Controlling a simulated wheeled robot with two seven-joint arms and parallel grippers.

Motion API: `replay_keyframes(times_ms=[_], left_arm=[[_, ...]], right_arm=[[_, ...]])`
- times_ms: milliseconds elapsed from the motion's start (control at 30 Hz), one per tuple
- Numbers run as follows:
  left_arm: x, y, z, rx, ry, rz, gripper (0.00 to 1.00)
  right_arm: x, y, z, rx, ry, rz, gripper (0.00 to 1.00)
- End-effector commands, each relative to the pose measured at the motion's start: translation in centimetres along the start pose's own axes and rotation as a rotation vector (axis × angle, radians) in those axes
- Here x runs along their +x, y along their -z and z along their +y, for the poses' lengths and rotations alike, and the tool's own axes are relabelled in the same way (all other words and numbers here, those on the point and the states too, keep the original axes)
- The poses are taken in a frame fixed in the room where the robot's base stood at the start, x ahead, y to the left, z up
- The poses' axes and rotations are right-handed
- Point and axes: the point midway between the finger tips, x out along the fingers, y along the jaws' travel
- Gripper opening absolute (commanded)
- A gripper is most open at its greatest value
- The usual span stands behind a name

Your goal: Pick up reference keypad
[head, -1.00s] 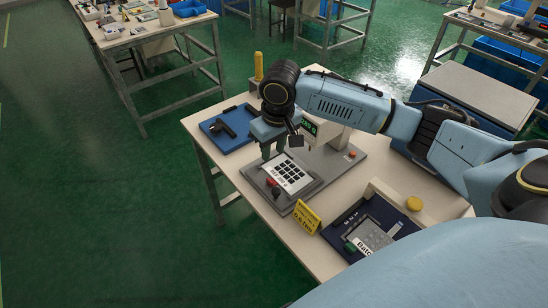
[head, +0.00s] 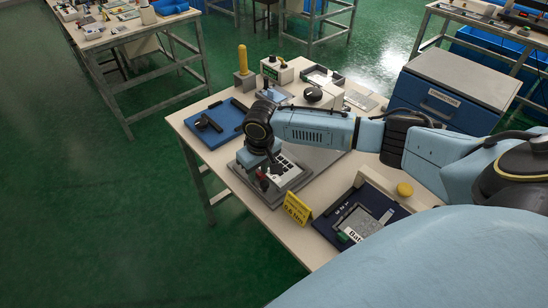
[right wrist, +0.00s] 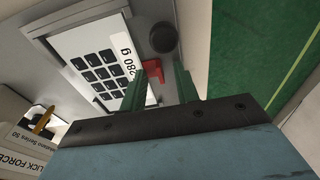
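The reference keypad, a white card with black keys and a "280 g" marking (right wrist: 98,62), lies on the grey test fixture (head: 299,184); in the head view the keypad (head: 286,168) is partly hidden by my right arm. My right gripper (right wrist: 160,80) points down at the marked end of the keypad. Its two green fingers are apart, one overlapping the card's edge in the wrist view and the other beside a red part (right wrist: 153,70). Whether they touch the card cannot be told. My left gripper is not in view.
A blue tray (head: 230,118) with a black tool is at left. A dark tray (head: 325,228) labelled "Batch" holds a grey keypad near the front edge. A yellow sign (head: 298,208) stands between fixture and tray. A yellow-handled post (head: 242,60) and boxes stand behind.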

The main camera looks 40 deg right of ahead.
Motion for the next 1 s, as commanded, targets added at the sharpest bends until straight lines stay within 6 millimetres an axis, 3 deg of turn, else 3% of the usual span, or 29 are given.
replay_keyframes(times_ms=[200,433,833,1000], left_arm=[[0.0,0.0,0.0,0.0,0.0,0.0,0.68],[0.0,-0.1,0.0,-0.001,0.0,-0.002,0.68],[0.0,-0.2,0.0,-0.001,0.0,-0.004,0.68],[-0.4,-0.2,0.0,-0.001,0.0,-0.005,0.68]], right_arm=[[0.0,0.0,0.0,-0.001,0.0,0.0,0.3],[0.0,0.0,0.0,0.0,0.0,0.0,0.0],[-0.1,0.0,0.0,0.0,0.0,0.0,0.0],[-1.8,0.3,0.0,0.0,0.001,0.002,0.0]])
